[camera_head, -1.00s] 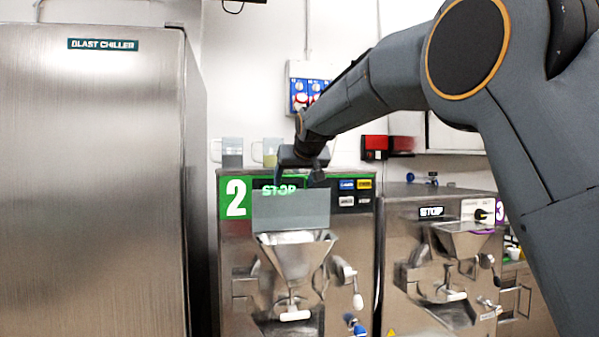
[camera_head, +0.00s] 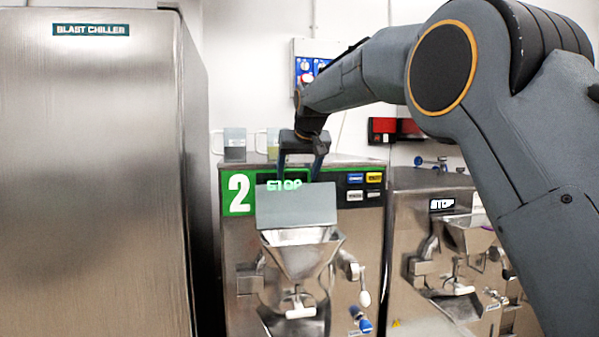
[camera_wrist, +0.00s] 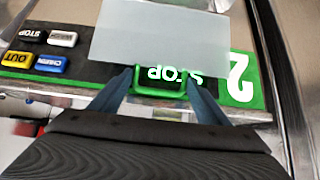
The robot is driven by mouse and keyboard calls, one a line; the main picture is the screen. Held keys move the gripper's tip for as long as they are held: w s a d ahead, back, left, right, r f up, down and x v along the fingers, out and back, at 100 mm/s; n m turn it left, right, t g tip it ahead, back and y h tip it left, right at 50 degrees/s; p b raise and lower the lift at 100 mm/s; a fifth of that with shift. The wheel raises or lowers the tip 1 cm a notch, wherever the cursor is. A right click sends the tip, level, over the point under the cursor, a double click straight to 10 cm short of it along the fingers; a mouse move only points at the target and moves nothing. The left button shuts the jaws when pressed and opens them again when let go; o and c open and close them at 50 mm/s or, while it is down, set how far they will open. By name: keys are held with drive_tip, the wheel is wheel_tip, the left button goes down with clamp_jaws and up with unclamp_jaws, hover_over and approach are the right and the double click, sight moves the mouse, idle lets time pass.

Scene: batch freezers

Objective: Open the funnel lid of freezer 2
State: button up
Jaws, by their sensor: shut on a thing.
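Freezer 2 (camera_head: 240,260) stands in the middle of the head view with a green "2" label. Its funnel lid (camera_head: 296,206) is a grey, see-through plate, raised and tilted up behind the funnel (camera_head: 302,257), whose mouth is uncovered. The lid also shows in the wrist view (camera_wrist: 160,38). My gripper (camera_head: 299,180) is at the lid's top edge, in front of the STOP display. In the wrist view its fingers (camera_wrist: 160,76) sit on both sides of a green handle (camera_wrist: 160,94) at that edge, shut on it. The exact contact is partly hidden.
A blast chiller (camera_head: 90,180) stands close on the left. Another freezer (camera_head: 425,250) stands on the right. Cups (camera_head: 235,145) stand on top of freezer 2, left of my gripper. Buttons (camera_head: 364,187) lie right of the display.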

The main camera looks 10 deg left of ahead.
drive_tip(key=shift+w+d+r, duration=0.1)
drive_tip(key=shift+d+r, duration=0.1)
drive_tip(key=shift+r, duration=0.15)
drive_tip(key=o, duration=1.2)
drive_tip(key=shift+d, duration=0.1)
drive_tip(key=shift+o, duration=0.2)
drive_tip(key=b+v, duration=0.3)
drive_tip(key=v, duration=0.4)
drive_tip(key=shift+s, duration=0.35)
drive_tip(key=shift+r, duration=0.1)
